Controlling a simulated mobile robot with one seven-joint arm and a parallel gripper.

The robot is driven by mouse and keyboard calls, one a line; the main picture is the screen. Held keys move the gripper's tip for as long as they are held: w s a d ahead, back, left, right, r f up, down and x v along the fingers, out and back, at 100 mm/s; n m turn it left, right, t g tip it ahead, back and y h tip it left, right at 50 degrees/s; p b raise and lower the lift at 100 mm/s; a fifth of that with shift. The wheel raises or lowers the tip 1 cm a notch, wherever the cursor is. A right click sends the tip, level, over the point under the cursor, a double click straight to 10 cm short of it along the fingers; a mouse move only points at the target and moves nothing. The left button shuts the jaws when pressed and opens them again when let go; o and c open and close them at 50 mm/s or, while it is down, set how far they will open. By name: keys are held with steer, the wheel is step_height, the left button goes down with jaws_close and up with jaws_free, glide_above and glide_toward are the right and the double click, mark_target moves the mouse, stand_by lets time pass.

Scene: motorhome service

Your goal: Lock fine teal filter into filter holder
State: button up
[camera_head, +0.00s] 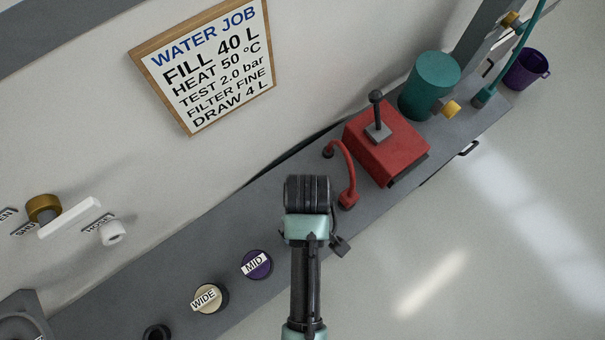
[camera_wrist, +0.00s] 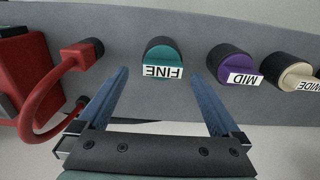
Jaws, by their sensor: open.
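The fine teal filter (camera_wrist: 160,56) stands on the grey bench in the wrist view, with a dark body and a white FINE label on its teal face. My gripper (camera_wrist: 157,72) is open, its two blue fingers apart to the left and right of the filter, with clear gaps and no visible contact. How far the fingertips are above it is hard to judge. In the head view my wrist (camera_head: 307,195) hides the filter and the fingers. A dark round opening (camera_head: 157,333) shows at the bottom; I cannot tell whether it is the filter holder.
The purple MID filter (camera_head: 257,264) and cream WIDE filter (camera_head: 208,297) stand along the bench. A red box (camera_head: 386,143) with a lever and a red hose (camera_head: 347,178) are near my arm. A teal cylinder (camera_head: 432,84) stands beyond.

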steer(key=f, duration=0.5)
steer(key=shift+a, duration=0.3)
steer(key=c, duration=1.3)
steer(key=shift+w+r, duration=0.1)
steer(key=shift+r, duration=0.05)
step_height(320, 180, up, 9)
steer(key=shift+r+p, duration=0.15)
steer(key=shift+p, duration=0.15)
steer(key=shift+r+p, duration=0.5)
steer(key=shift+p, duration=0.1)
